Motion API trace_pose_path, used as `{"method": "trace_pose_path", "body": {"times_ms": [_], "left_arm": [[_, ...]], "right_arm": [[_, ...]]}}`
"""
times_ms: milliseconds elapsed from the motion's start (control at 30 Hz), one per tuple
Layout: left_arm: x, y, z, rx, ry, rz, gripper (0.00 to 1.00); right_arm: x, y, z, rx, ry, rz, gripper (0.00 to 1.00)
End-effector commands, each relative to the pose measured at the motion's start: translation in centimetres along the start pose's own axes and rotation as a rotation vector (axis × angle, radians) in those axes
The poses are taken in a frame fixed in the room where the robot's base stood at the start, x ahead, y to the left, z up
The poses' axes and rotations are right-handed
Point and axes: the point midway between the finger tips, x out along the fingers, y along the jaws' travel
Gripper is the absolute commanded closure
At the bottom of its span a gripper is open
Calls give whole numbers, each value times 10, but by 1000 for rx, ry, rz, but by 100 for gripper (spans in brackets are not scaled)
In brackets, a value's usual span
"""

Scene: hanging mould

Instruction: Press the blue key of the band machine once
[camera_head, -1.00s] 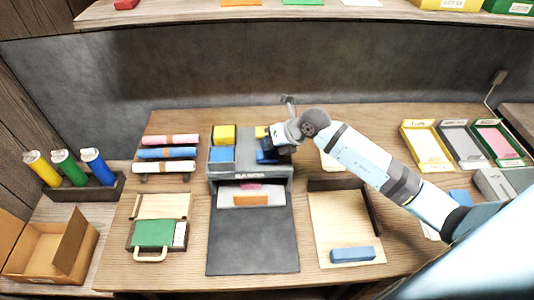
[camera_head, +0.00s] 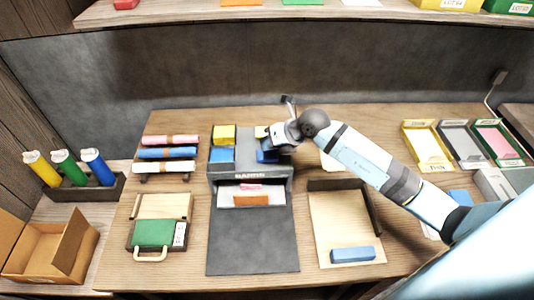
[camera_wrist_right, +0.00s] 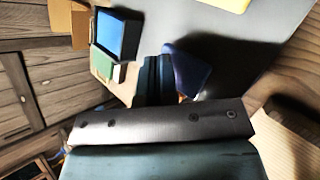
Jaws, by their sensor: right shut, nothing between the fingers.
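The grey band machine (camera_head: 250,172) stands in the middle of the table, with a front slot and a dark mat before it. Its top bears a yellow block (camera_head: 224,134) and a blue panel (camera_head: 221,155) on the left. On the right is a blue key (camera_head: 266,157), partly hidden by my right gripper (camera_head: 270,149). In the wrist view the key (camera_wrist_right: 190,70) lies in shadow beside the closed fingertips (camera_wrist_right: 152,78). The right gripper is shut and empty, pointing down at the key. I cannot tell whether it touches the key. My left gripper is out of view.
Rolled bands (camera_head: 168,153) lie on a rack to the left. A green-covered case (camera_head: 153,233) and a wooden board (camera_head: 340,225) with a blue block (camera_head: 352,254) flank the mat. Labelled trays (camera_head: 428,146) stand at the right. A shelf (camera_head: 300,14) runs above.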

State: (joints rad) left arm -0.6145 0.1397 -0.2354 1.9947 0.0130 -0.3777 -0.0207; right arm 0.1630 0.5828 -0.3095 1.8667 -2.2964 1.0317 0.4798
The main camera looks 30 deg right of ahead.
Motion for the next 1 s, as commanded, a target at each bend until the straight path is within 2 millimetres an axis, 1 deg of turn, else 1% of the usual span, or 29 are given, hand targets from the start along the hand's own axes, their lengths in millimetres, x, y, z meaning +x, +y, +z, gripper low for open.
{"method": "trace_pose_path", "body": {"times_ms": [233,1000], "left_arm": [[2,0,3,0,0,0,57],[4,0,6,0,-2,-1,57]], "right_arm": [[6,-4,-4,0,1,-1,100],[9,-7,-7,0,1,0,100]]}}
